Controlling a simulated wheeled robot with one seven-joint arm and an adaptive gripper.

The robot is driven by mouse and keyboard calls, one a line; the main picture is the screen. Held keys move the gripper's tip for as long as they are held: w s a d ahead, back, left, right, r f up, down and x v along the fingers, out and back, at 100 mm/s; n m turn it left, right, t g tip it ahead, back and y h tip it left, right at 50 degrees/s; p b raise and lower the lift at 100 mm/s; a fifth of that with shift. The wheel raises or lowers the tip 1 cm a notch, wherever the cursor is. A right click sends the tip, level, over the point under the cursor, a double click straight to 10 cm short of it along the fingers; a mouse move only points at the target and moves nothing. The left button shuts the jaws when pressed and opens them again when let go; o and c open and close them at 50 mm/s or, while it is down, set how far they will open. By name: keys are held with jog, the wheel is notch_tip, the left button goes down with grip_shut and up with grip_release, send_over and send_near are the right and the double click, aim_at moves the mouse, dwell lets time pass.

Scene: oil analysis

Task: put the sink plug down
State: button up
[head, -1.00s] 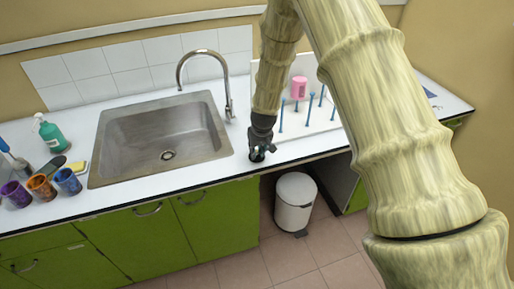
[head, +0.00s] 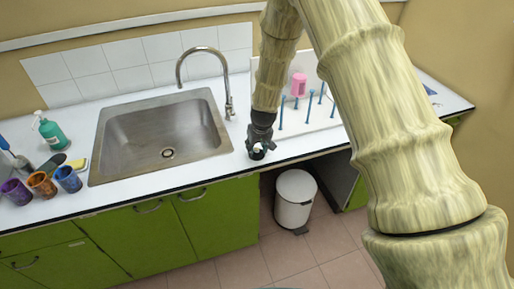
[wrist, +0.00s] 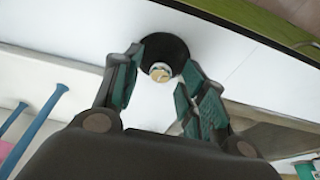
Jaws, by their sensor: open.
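The sink plug (wrist: 163,50) is a dark round disc with a pale metal knob at its centre. It rests on the white counter, near the front edge to the right of the sink. My gripper (wrist: 158,80) is open, with its two green-padded fingers on either side of the plug. In the head view my gripper (head: 258,150) is low over the counter, and the plug is mostly hidden under it. I cannot tell whether a fingertip touches the plug's rim.
The steel sink (head: 165,130) and curved tap (head: 205,70) are to the left. A drying rack (head: 310,115) with blue pegs and a pink cup (head: 299,84) stands close on the right. Cups (head: 42,184) and a soap bottle (head: 51,132) are far left. A white bin (head: 295,200) stands below.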

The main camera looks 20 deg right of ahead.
jog(key=b+v, duration=0.4)
jog(key=v, duration=0.8)
jog(key=s+d+f+g+h, duration=0.1)
jog(key=s+f, duration=0.8)
jog(key=f, duration=0.3)
jog(key=s+d+f+g, duration=0.1)
jog(key=s+f, duration=0.9)
jog(key=f, duration=0.1)
jog(key=s+a+f, duration=0.1)
jog(key=s+f, duration=0.4)
jog(key=s, duration=0.8)
jog(key=s+a+f+g, duration=0.1)
jog(key=s+f, duration=0.4)
jog(key=s, duration=0.7)
jog(key=shift+s+a+m+y, duration=0.15)
jog(key=shift+s+m+y, duration=0.25)
